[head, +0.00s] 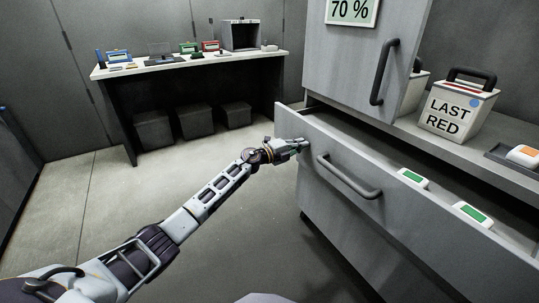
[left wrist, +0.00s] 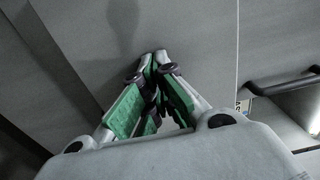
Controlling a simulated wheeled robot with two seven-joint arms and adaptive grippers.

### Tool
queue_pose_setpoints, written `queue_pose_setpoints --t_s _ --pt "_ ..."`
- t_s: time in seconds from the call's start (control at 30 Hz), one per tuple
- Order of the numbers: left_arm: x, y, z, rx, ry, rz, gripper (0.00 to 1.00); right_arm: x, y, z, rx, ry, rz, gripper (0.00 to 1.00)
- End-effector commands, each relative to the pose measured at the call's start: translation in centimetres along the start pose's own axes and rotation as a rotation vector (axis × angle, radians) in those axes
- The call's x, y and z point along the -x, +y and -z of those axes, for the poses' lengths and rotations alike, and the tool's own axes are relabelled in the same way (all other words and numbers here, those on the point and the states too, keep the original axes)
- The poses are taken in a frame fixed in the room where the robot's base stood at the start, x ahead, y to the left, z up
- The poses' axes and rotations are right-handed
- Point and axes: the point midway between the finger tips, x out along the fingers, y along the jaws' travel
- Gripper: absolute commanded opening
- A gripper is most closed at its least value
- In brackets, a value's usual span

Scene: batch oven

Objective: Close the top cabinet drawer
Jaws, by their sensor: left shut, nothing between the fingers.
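The top cabinet drawer (head: 395,216) is pulled out in the head view, with a dark bar handle (head: 347,178) on its front. Its inside shows, holding green-and-white devices (head: 413,178). My left gripper (head: 302,145) is shut and empty, at the drawer front's upper left part, left of the handle. In the left wrist view the green-padded fingers (left wrist: 155,85) point at a grey panel (left wrist: 190,30). I cannot tell whether the fingertips touch it. A dark handle (left wrist: 284,85) shows at the right there. My right gripper is not in view.
A cabinet door (head: 355,60) with a handle stands above the drawer. A box labelled LAST RED (head: 458,108) sits on the counter at the right. A white-topped table (head: 190,62) with several devices stands at the back left. The floor (head: 90,215) at the left is clear.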

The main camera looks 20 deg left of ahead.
Motion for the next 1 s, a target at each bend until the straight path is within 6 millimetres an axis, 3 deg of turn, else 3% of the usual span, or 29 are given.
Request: queue_pose_setpoints --t_s 0.3,0.7,1.0 --pt "-4.0 0.1 0.0 0.0 0.0 0.0 0.0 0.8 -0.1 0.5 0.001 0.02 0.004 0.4" --pt "-7.4 0.2 0.0 0.0 0.0 0.0 0.0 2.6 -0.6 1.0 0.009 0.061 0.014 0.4" --pt "-9.7 0.2 0.0 0.0 0.001 0.001 0.0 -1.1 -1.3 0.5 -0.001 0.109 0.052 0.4"
